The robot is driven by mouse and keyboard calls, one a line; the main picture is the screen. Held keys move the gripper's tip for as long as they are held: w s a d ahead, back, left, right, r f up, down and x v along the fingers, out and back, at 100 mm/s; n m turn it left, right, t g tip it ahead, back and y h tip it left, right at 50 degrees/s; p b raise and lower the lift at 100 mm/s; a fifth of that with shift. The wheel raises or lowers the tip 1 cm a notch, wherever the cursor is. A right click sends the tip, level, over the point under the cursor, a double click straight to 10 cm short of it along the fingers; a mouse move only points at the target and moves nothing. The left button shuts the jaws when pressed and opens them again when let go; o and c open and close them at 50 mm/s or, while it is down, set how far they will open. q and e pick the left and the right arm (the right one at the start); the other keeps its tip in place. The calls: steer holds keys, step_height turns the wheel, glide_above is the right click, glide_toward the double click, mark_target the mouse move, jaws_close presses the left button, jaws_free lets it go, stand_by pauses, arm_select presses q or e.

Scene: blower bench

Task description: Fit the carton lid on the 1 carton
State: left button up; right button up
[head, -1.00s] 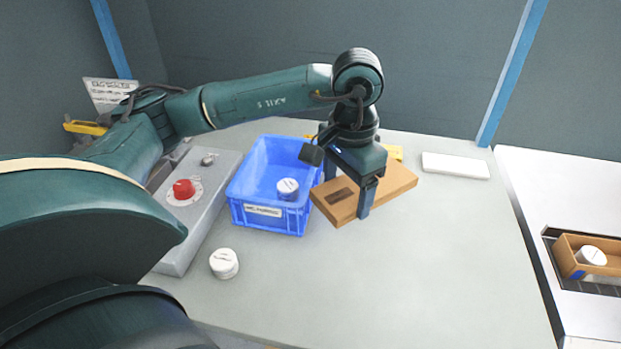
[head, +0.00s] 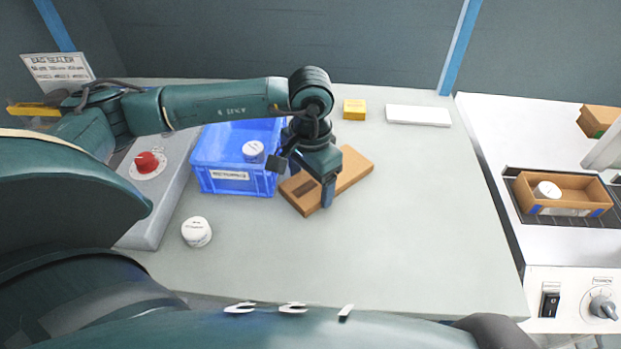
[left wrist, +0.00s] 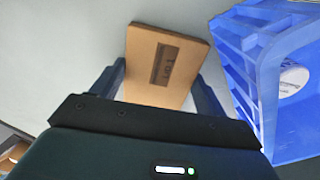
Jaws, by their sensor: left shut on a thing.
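The carton lid, a flat brown board (head: 354,170) with a dark label, is in the grip of my left gripper (head: 314,182), right of the blue crate. In the left wrist view the lid (left wrist: 146,75) reads "LID 1" and sits between the two fingers of the left gripper (left wrist: 160,88). In the head view one finger is hidden behind the wrist. The open brown carton (head: 584,206) stands on a dark grate at the right, with a white jar (head: 546,190) inside and blue marks on its side. My right gripper is not in view.
A blue crate (head: 213,178) holding a white-lidded jar stands beside the lid. A loose white jar (head: 196,232) and a grey box with a red button (head: 147,163) are at left. A yellow block (head: 354,109) and white slab (head: 418,116) lie behind. The bench's front right is clear.

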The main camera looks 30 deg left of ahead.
arm_select(q)
steer(key=o, duration=1)
steer(key=shift+f, duration=0.1)
